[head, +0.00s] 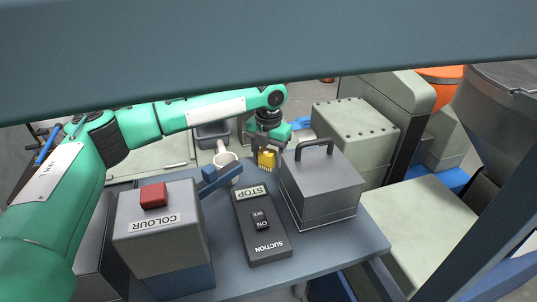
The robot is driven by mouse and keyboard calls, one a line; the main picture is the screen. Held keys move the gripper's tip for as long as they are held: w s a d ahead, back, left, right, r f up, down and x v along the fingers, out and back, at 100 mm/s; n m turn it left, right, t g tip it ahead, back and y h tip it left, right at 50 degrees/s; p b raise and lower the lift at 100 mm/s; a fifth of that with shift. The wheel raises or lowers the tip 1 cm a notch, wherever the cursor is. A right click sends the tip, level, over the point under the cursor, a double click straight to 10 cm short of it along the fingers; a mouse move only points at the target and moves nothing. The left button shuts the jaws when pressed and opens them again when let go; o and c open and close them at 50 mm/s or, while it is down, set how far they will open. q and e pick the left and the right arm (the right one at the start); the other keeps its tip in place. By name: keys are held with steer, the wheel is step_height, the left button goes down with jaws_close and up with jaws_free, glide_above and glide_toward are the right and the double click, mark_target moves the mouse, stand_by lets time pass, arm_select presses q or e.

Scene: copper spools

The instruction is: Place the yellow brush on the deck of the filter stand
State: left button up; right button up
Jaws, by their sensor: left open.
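The yellow brush (267,159) is at the far side of the blue-grey table, between a white cup and a grey box with a handle. My left gripper (266,150) is at the brush, its jaws open and reaching down around or just beside it; I cannot tell whether they touch it. The gripper partly hides the brush. I cannot tell for sure which thing is the filter stand. My right gripper is not in view.
On the table (362,246) stand a grey COLOUR box (165,238) with a red button, a dark SUCTION switch panel (262,225), a white cup (226,162) by a blue lever (220,179), and the handled grey box (322,187). Pale green cabinets (355,125) stand behind.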

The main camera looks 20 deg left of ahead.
mark_target(269, 149)
arm_select(q)
steer(key=shift+r, duration=0.15)
step_height(269, 149, up, 10)
steer(key=p, duration=1)
steer(key=shift+r, duration=1)
